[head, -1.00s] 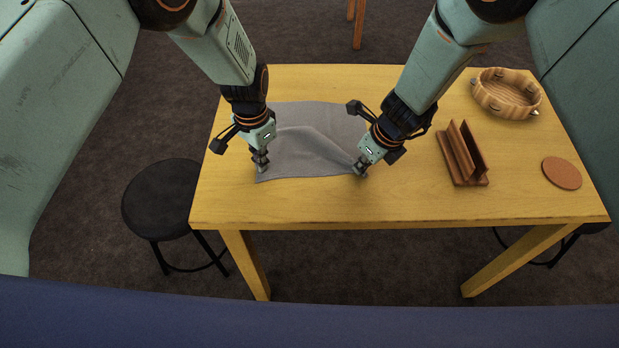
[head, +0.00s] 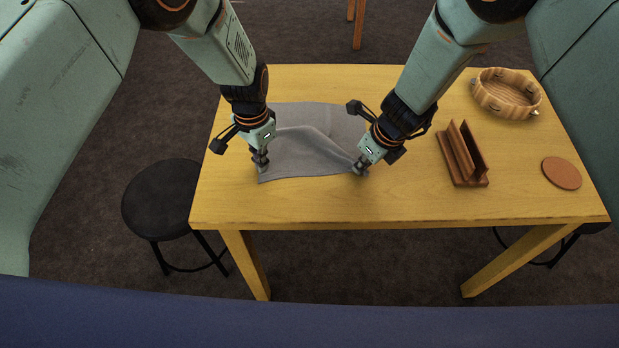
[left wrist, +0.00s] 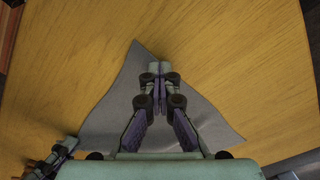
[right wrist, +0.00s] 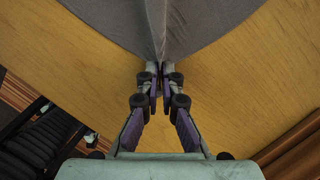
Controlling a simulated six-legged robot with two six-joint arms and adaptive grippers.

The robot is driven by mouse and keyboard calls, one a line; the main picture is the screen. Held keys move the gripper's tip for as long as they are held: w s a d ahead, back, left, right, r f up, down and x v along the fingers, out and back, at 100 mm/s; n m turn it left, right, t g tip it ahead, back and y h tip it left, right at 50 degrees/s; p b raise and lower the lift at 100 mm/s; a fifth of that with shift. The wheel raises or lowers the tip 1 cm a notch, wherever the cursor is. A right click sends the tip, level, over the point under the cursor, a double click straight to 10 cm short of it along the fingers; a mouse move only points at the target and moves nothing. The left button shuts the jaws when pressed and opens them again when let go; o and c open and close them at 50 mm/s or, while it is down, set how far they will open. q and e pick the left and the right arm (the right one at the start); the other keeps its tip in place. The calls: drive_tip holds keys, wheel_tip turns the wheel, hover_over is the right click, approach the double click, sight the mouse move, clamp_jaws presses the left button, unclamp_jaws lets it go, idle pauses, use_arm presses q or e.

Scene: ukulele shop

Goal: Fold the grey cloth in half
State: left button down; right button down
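The grey cloth (head: 300,150) lies on the wooden table, with a raised crease running across it towards its near right corner. My left gripper (head: 261,168) is at the cloth's near left corner. In the left wrist view its fingers (left wrist: 159,68) are closed together on the grey cloth (left wrist: 200,105). My right gripper (head: 360,169) is at the near right corner. In the right wrist view its fingers (right wrist: 160,70) are closed, with the cloth (right wrist: 158,25) gathered to a point between the tips. The near edge looks slightly lifted between the grippers.
On the table (head: 420,200), a brown slotted stand (head: 463,155) is to the right of my right gripper. A black stool (head: 168,198) stands left of the table. The front strip of table is clear.

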use_arm(q)
drive_tip(key=shift+r, duration=0.1)
use_arm(e)
drive_tip(key=shift+r, duration=0.1)
